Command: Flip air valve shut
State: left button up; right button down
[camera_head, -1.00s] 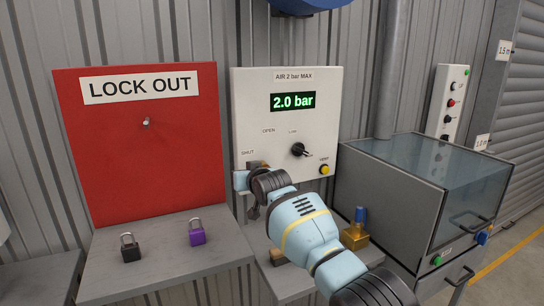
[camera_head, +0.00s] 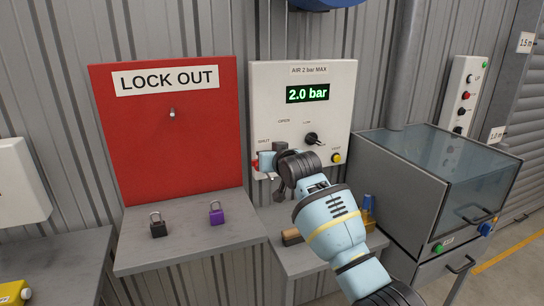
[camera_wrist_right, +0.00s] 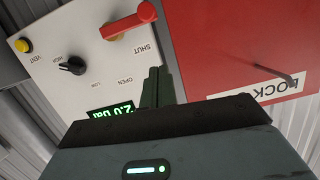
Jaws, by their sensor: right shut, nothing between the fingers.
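The white air panel (camera_head: 330,125) shows SHUT and OPEN marks and a green 2.0 bar display (camera_head: 307,93). Its red valve lever (camera_wrist_right: 130,22) shows in the right wrist view, lying sideways toward the red board by the SHUT mark. In the head view only a red bit of it (camera_head: 256,165) shows at the panel's left edge; my right gripper hides the rest. My right gripper (camera_wrist_right: 155,87) is shut and empty, in front of the panel close to the SHUT and OPEN marks, apart from the lever in the wrist view. My left gripper is not in view.
A red LOCK OUT board (camera_head: 175,145) stands left, with a black padlock (camera_head: 158,225) and a purple padlock (camera_head: 216,212) on the shelf (camera_head: 190,248) below. A black knob (camera_head: 312,139) and yellow vent button (camera_head: 337,158) are on the panel. A clear-lidded cabinet (camera_head: 440,185) stands right.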

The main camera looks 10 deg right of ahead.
jog(key=shift+v, duration=1.05)
jog(key=s+d+f+g, duration=0.1)
jog(key=s+d+f, duration=0.1)
jog(key=s+f, duration=0.7)
jog(key=s+d+f+g, duration=0.1)
jog(key=s+f, duration=0.3)
jog(key=f, duration=0.9)
jog(key=s+d+f+g, duration=0.1)
jog(key=s+d+f, duration=0.1)
jog(key=s+f, duration=0.7)
jog(key=s+d+f, duration=0.1)
jog(key=s+f, duration=0.3)
jog(key=s, duration=0.5)
jog(key=s+d+f+g+h, duration=0.1)
jog(key=s+f, duration=0.4)
jog(key=s, duration=0.5)
jog(key=s+d+f+g, duration=0.1)
jog(key=s+f, duration=0.3)
jog(key=s, duration=0.6)
jog(key=shift+s+f+n, duration=0.15)
jog(key=shift+n, duration=0.25)
